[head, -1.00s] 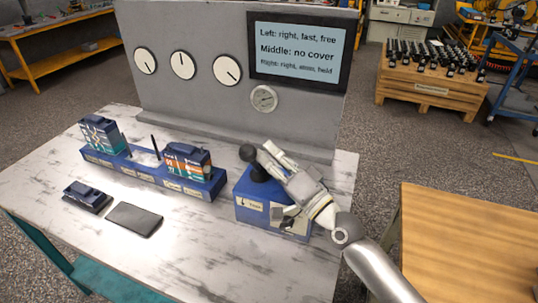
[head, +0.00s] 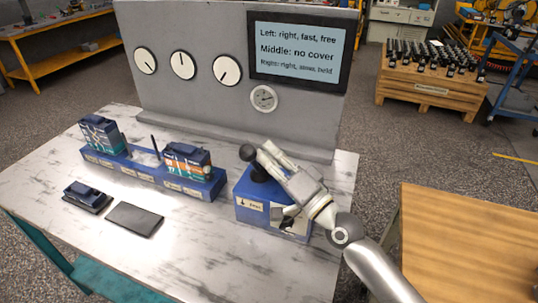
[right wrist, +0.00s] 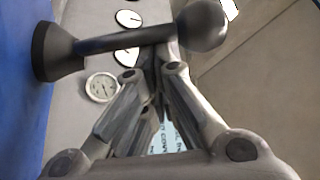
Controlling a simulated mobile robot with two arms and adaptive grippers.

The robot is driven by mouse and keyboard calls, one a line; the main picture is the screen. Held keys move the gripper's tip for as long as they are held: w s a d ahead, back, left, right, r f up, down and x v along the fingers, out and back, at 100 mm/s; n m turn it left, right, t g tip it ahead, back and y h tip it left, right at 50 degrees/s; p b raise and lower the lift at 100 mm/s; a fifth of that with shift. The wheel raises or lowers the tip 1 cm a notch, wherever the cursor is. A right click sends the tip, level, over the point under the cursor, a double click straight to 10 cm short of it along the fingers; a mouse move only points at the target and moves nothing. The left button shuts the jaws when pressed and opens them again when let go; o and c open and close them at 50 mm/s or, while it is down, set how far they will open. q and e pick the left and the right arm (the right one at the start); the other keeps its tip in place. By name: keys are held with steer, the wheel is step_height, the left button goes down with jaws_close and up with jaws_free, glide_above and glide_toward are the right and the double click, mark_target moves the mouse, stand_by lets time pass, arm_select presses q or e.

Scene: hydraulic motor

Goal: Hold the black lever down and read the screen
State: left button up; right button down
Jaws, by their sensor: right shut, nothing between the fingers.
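The black lever (head: 248,153) with its ball knob stands on a blue box (head: 249,190) at the table's right. The lever also shows in the right wrist view (right wrist: 125,39), its rod crossing just beyond my fingertips. My right gripper (head: 267,150) is shut and empty, its fingertips against or very close to the lever; contact is unclear. It also shows in the right wrist view (right wrist: 150,65). The screen (head: 298,50) reads "Left: right, fast, free", "Middle: no cover", and a smaller third line, seemingly "Right: right, slow, hold". My left gripper is out of view.
Three white dials, left (head: 146,61), middle (head: 183,64) and right (head: 227,71), and a small grey gauge (head: 264,98) are on the grey panel. A blue rack (head: 150,172) holds two valve-like units. A blue part (head: 87,196) and dark tablet (head: 134,219) lie in front.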

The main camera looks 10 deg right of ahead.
steer(key=shift+s+f, duration=0.1)
steer(key=shift+s, duration=0.05)
stand_by(0.6)
steer(key=v, duration=1.1)
steer(key=shift+s+d, duration=0.2)
steer(key=shift+s, duration=0.1)
